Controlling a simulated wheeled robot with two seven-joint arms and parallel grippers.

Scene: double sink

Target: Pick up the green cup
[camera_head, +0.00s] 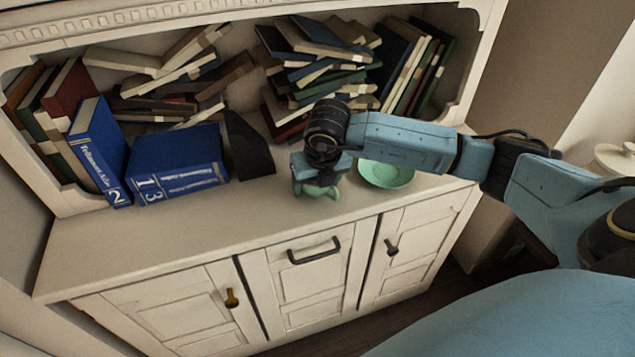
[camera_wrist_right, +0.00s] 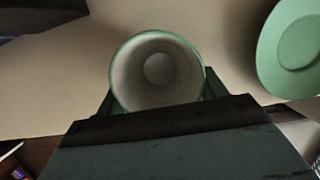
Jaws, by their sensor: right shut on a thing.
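The green cup (camera_head: 318,190) is at the top of the white cabinet, right of the blue books, mostly hidden under my right gripper (camera_head: 318,182). In the right wrist view the cup (camera_wrist_right: 157,72) shows from above, with a green rim and a pale, empty inside. My right gripper (camera_wrist_right: 157,98) is shut on the cup, with a finger at each side. I cannot tell whether the cup touches the cabinet top. My left gripper is not in view.
A green saucer (camera_head: 386,174) lies just right of the cup. Blue numbered books (camera_head: 178,165) and a black bookend (camera_head: 247,147) stand to the left. Piled books (camera_head: 318,60) fill the shelf behind. The cabinet top (camera_head: 200,228) is clear in front.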

